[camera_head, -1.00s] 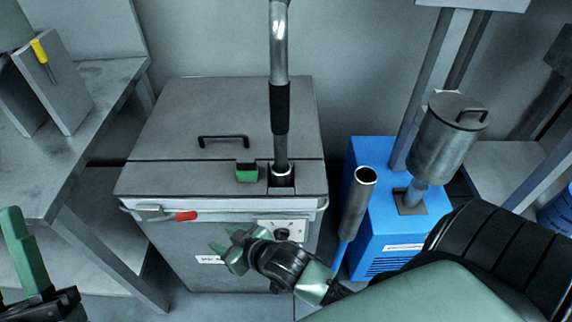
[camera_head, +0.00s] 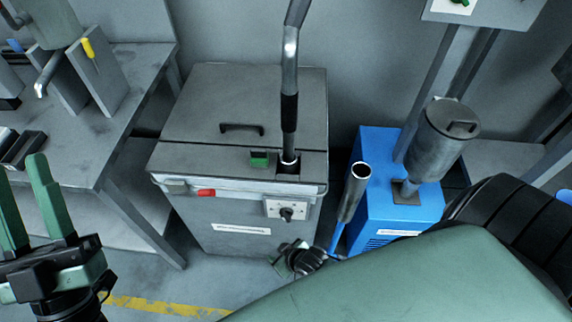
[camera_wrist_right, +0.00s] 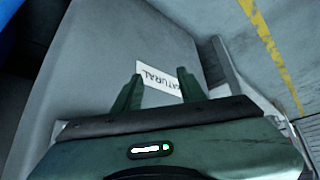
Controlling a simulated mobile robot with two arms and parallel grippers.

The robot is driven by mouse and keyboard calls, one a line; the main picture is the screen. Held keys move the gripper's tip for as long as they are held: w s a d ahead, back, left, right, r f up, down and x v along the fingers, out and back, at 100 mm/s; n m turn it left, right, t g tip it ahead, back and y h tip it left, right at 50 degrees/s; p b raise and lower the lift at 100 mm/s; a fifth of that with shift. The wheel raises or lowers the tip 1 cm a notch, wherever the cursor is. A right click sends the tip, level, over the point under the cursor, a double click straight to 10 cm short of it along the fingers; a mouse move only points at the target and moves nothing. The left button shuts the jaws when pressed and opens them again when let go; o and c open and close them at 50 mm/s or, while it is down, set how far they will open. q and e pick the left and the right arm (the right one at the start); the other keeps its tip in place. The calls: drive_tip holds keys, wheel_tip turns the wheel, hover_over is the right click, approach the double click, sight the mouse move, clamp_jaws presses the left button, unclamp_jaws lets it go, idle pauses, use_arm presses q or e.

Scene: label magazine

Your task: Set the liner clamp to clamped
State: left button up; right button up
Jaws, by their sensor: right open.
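The grey lidded bin (camera_head: 240,110) stands ahead, with a pale band along its upper front edge. A small red grip (camera_head: 206,192) sits on that band, left of centre; it looks like the liner clamp's handle, lying flat along the band. Its exact setting cannot be told. My right gripper (camera_head: 285,262) is low in front of the bin, below and right of the red grip and apart from it. The right wrist view shows its two green fingers (camera_wrist_right: 157,92) spread and empty, facing the bin's label. My left gripper (camera_head: 32,205) is at the lower left, fingers apart and empty.
A metal suction pipe (camera_head: 290,90) rises from the bin's lid beside a green block (camera_head: 259,158). A dial plate (camera_head: 286,210) is on the bin's front right. A blue machine (camera_head: 395,205) stands to the right, a grey table (camera_head: 110,130) to the left.

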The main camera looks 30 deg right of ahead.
drive_tip(key=shift+s+d+f+p, duration=0.15)
drive_tip(key=shift+s+f+p, duration=0.1)
drive_tip(key=shift+s, duration=0.25)
drive_tip(key=shift+s+d+f+p, duration=0.15)
drive_tip(key=shift+s+f, duration=0.1)
drive_tip(key=shift+s, duration=0.25)
